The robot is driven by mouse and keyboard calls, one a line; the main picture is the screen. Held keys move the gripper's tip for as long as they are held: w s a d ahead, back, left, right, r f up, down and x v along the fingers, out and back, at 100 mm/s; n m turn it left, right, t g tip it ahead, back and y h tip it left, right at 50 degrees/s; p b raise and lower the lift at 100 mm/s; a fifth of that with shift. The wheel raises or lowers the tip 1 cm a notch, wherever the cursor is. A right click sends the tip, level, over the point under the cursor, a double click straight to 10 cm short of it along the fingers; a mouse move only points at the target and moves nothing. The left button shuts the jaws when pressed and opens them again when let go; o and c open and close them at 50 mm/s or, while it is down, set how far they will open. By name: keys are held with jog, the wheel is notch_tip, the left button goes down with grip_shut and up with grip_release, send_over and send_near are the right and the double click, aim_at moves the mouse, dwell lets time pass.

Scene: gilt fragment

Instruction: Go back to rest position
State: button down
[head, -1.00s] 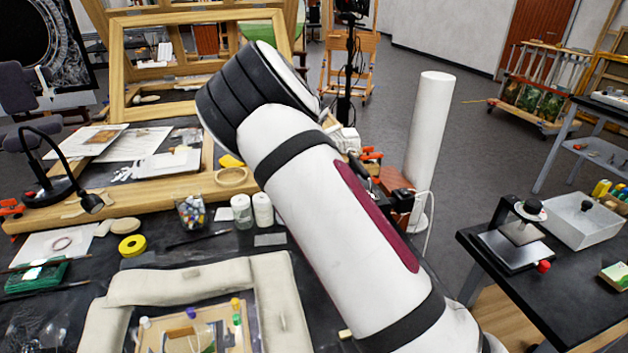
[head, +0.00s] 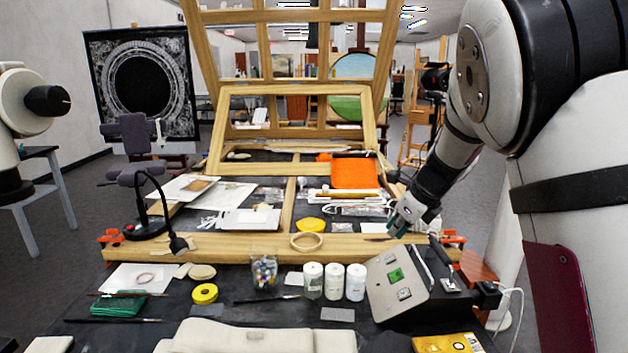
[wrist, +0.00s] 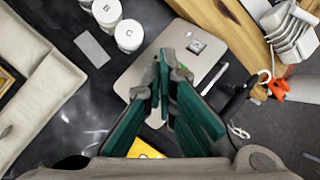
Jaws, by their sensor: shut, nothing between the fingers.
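My gripper (head: 402,222) hangs at the end of my raised arm, on the right of the head view, above the back right part of the dark work table (head: 235,328). In the wrist view its green-lined fingers (wrist: 160,75) are closed together with nothing between them. They point down over a grey sloped box (wrist: 140,75). The same grey box (head: 384,290) shows in the head view below my gripper, with a green button and a square switch on its face. My gripper appears apart from it.
White jars (head: 334,280) stand left of the box. A yellow box (head: 447,344) lies in front of it. A wooden frame (head: 230,246) spans the table behind. A black lamp (head: 150,222) stands at left. A pale padded cushion (head: 250,340) lies at the front.

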jog(key=s+a+r+n+g+y, duration=0.1)
jog(key=s+r+n, duration=0.3)
jog(key=s+n, duration=0.5)
jog(key=s+a+r+n, duration=0.1)
jog(key=s+r+n, duration=0.45)
jog(key=s, duration=0.85)
jog(key=s+d+f+n+h, duration=0.1)
jog(key=s+n, duration=0.5)
jog(key=s, duration=0.2)
jog(key=s+d+f+n+h, duration=0.1)
jog(key=s+n+h, duration=0.1)
jog(key=s+n, duration=0.4)
jog(key=s, duration=0.2)
jog(key=shift+s+f+h, duration=0.3)
